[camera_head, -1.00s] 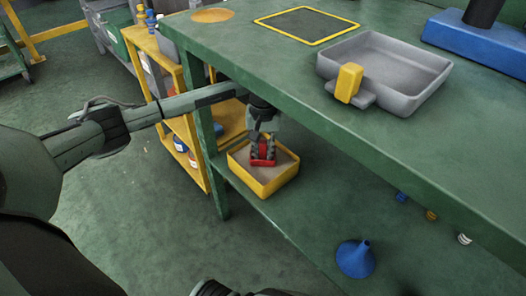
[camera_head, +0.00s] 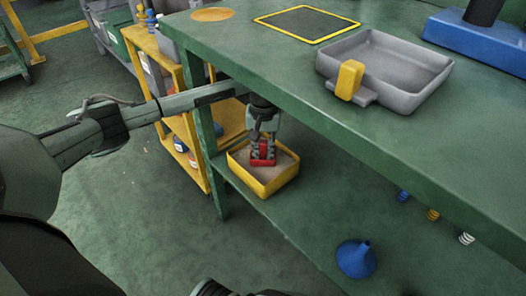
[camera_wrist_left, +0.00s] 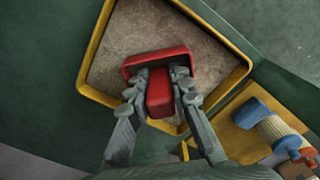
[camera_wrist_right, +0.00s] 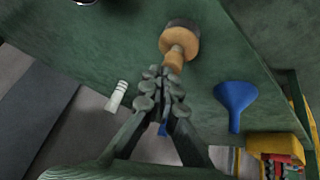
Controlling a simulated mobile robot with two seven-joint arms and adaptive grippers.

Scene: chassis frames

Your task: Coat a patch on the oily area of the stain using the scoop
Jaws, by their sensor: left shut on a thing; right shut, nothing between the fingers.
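A red scoop (camera_head: 262,161) is held by my left gripper (camera_head: 263,147), which is shut on its handle. The scoop is over or in a yellow-walled box (camera_head: 248,181) of pale grainy material on the lower shelf. In the left wrist view the scoop's red pan (camera_wrist_left: 165,58) lies over the grains (camera_wrist_left: 130,38), inside the box's rim. I cannot tell whether it touches them or carries any. My right gripper (camera_wrist_right: 160,76) is shut and empty, under the bench. I cannot make out the stain for certain; a brownish-orange round patch (camera_head: 212,15) shows on the bench top.
The bench top (camera_head: 300,75) overhangs the box. It carries a grey tray (camera_head: 405,95) with a yellow block (camera_head: 349,80) and a yellow-bordered dark panel (camera_head: 300,22). A yellow rack (camera_head: 190,165) stands left.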

